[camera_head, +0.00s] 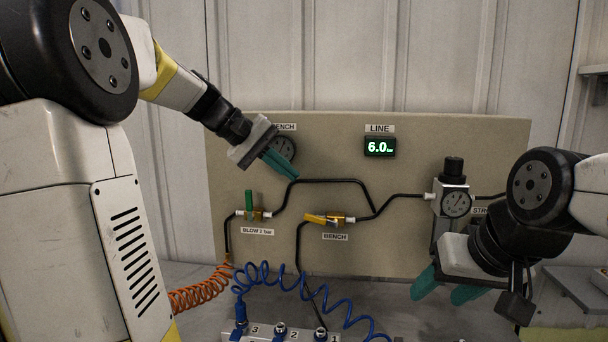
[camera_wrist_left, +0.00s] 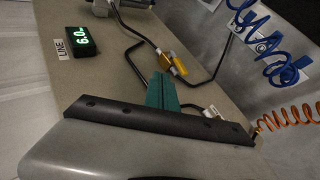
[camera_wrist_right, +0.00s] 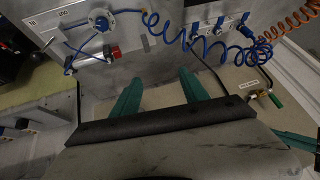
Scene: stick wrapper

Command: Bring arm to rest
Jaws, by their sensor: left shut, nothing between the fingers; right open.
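My left gripper (camera_head: 280,164) is shut and empty. Its green fingers are pressed together in front of the panel, just below the BENCH gauge (camera_head: 284,147), which it partly hides. The fingers also show in the left wrist view (camera_wrist_left: 162,92). My right gripper (camera_head: 447,286) is open and empty at the lower right, in front of the panel's lower edge and below the regulator. In the right wrist view its two green fingers (camera_wrist_right: 160,95) stand apart with nothing between them.
The beige panel (camera_head: 330,240) carries a LINE display (camera_head: 380,147) reading 6.0, a green-handled valve (camera_head: 250,206), a yellow-handled valve (camera_head: 322,219) and a regulator (camera_head: 453,190). Blue (camera_head: 290,277) and orange (camera_head: 200,292) coiled hoses hang low. Numbered ports (camera_head: 280,330) sit at the front.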

